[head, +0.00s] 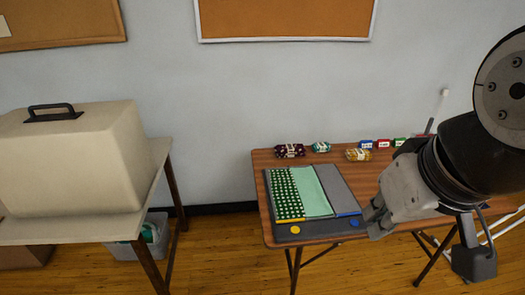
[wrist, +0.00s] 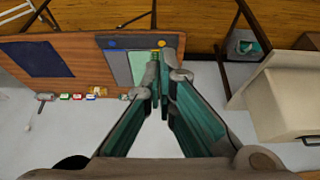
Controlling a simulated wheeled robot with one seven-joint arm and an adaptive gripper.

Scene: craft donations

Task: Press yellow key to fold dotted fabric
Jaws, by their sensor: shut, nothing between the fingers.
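A grey folding board (head: 343,188) lies on the brown table. Green fabric with white dots (head: 286,192) covers its left part, and a plain pale green area (head: 312,190) lies beside it. A round yellow key (head: 295,229) is at the board's front left and a round blue key (head: 354,222) at its front right. In the wrist view the yellow key (wrist: 162,43) and blue key (wrist: 113,44) show near the top. My gripper (head: 374,222) is shut and empty, right of the blue key in the head view. Its fingers (wrist: 158,92) hide part of the fabric in the wrist view.
Several small bundles and boxes, such as a dark red bundle (head: 290,151), line the table's back edge. A dark blue mat (wrist: 45,58) lies on the table. A beige case (head: 75,160) stands on another table at left, with a grey bin (head: 150,242) below.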

